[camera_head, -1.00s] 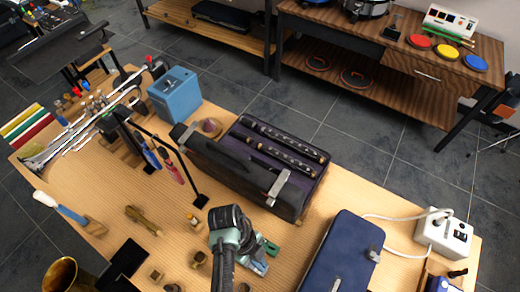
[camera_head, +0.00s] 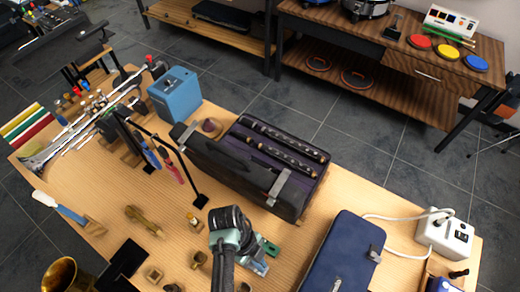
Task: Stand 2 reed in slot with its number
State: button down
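My arm reaches up from the bottom edge to a dark, rounded wrist (camera_head: 228,219) over the front middle of the wooden table. My gripper is below or behind this wrist, and its fingers cannot be made out. A green piece (camera_head: 270,248) and a pale blue-grey piece (camera_head: 256,267) show just right of the wrist, partly covered by it. I cannot tell whether they touch my gripper. No reed, number or slot can be read clearly at this size. Small wooden pieces (camera_head: 198,260) stand left of my arm, one of them with a light top (camera_head: 194,221).
A long black open case (camera_head: 215,160) with a dark woodwind in it lies behind my wrist. A blue case (camera_head: 345,250) is at right, near a white power box (camera_head: 445,235). A black stand (camera_head: 200,201) is at left. Bare tabletop (camera_head: 90,180) shows farther left.

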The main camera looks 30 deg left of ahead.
jog(key=shift+f+b, duration=0.75)
jog(key=shift+f, duration=0.2)
dwell(0.6)
jog(key=c, duration=1)
grip_release()
jog(key=shift+r, duration=0.1)
jog(key=v, duration=1.2)
jog(key=shift+r+p, duration=0.35)
jog(key=shift+r, duration=0.05)
jog(key=shift+a, duration=0.1)
